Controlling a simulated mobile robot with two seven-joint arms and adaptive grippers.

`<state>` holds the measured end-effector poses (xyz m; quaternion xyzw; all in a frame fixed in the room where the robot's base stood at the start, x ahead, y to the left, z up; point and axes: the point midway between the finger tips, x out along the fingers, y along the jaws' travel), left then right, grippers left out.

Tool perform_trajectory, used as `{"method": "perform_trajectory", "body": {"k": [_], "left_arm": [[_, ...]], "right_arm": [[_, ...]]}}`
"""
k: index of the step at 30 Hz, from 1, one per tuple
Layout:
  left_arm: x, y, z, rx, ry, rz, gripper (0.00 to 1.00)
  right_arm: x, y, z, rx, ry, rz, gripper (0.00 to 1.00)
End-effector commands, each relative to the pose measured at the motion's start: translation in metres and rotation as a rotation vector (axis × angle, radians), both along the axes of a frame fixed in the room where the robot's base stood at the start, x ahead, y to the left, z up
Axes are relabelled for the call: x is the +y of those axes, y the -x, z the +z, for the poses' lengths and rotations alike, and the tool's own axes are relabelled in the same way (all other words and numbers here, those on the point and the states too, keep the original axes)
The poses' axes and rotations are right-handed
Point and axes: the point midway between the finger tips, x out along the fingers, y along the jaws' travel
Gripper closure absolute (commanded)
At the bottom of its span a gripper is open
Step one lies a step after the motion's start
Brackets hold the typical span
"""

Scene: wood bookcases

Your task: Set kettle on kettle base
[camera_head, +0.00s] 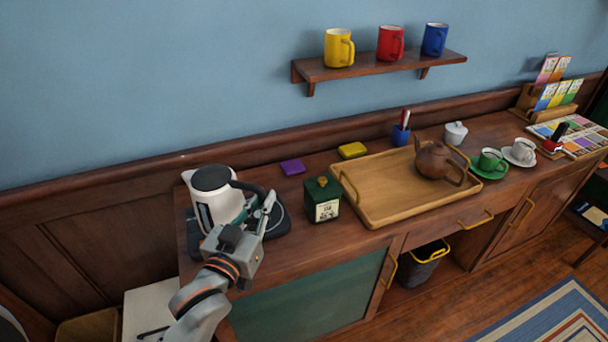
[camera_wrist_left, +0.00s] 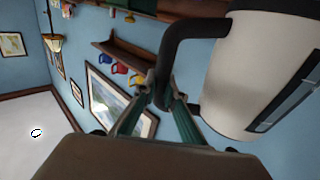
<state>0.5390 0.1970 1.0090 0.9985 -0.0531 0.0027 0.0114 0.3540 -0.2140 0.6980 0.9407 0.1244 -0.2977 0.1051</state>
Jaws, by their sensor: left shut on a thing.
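The white kettle (camera_head: 205,212) with a dark lid and black handle is upright at the left end of the wooden counter. My left gripper (camera_head: 262,212) is at the kettle's right side. In the left wrist view its fingers (camera_wrist_left: 160,95) are closed around the black handle (camera_wrist_left: 172,60), with the white kettle body (camera_wrist_left: 250,70) to the right. My right gripper is not in view.
A dark green tin (camera_head: 323,200) stands close to the right of the base. Beyond it are a wooden tray (camera_head: 385,208) with a brown teapot (camera_head: 435,160), plus a purple block (camera_head: 292,167) and a yellow block (camera_head: 352,150). A shelf (camera_head: 380,66) with mugs hangs above.

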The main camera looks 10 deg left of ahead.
Motion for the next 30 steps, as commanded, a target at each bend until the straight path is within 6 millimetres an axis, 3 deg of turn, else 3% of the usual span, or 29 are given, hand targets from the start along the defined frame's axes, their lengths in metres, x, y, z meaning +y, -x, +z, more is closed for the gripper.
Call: {"method": "perform_trajectory", "body": {"k": [3,10,17,30], "left_arm": [[-0.022,-0.032,0.013,-0.011,-0.010,-0.047,1.00],[-0.045,-0.068,0.022,-0.005,-0.031,-0.093,1.00],[-0.049,-0.075,0.018,-0.001,-0.037,-0.099,1.00],[-0.049,-0.075,-0.020,0.000,-0.036,-0.099,1.00]], "right_arm": [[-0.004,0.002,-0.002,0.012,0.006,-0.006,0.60],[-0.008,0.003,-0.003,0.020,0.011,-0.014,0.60],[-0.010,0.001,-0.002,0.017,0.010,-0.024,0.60],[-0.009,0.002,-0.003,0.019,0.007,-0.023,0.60]]}}
